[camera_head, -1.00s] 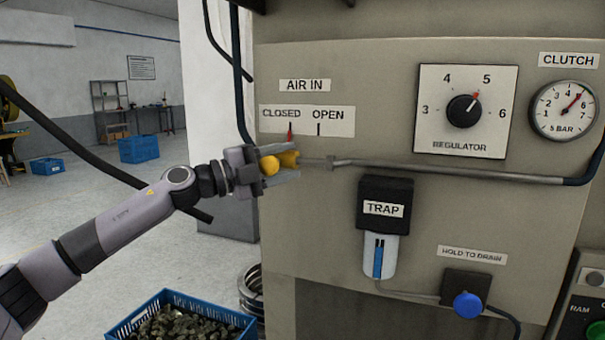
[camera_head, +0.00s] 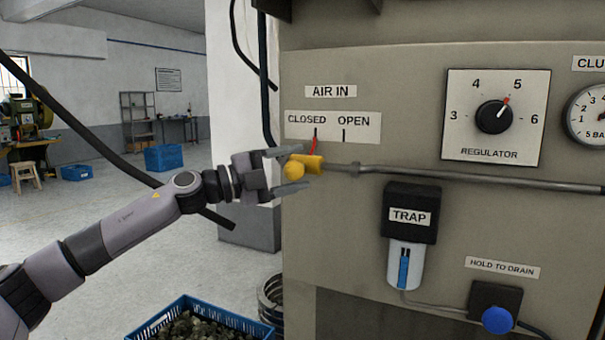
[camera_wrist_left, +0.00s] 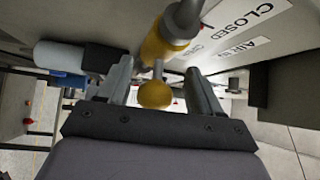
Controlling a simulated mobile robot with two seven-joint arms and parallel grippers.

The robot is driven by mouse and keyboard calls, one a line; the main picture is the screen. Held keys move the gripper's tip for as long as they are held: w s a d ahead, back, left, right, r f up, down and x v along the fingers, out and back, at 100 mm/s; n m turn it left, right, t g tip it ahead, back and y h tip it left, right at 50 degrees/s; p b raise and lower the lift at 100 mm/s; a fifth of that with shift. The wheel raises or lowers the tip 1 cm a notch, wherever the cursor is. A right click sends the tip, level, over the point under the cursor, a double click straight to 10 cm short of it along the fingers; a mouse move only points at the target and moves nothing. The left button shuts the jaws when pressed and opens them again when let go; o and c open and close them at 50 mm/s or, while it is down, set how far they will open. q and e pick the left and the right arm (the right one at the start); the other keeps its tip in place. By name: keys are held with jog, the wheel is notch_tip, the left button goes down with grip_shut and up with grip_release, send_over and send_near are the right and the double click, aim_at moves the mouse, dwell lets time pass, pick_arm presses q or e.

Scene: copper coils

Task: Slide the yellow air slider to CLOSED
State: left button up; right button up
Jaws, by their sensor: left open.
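The yellow air slider (camera_head: 313,164) sits on the pipe under the AIR IN sign, with a round yellow knob (camera_head: 294,171) on its near side. Its red pointer (camera_head: 314,145) reaches up to the tick under CLOSED, left of the OPEN tick. My left gripper (camera_head: 290,169) is open, with one finger above the knob and one below it, apart from it. In the left wrist view the knob (camera_wrist_left: 155,95) sits between the two spread fingers, and the slider body (camera_wrist_left: 160,48) lies beyond. My right gripper is out of view.
The label plate (camera_head: 333,126) is just above the slider. The pipe (camera_head: 450,177) runs right past the TRAP unit (camera_head: 410,215) and below the regulator (camera_head: 495,117). A blue crate (camera_head: 205,318) stands on the floor below. Open floor lies left of the machine.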

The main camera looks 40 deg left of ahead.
pick_arm(q)
jog(key=b+v, duration=0.3)
jog(key=v, duration=0.1)
jog(key=shift+s+a+b, duration=0.15)
jog(key=shift+b, duration=0.25)
dwell(0.4)
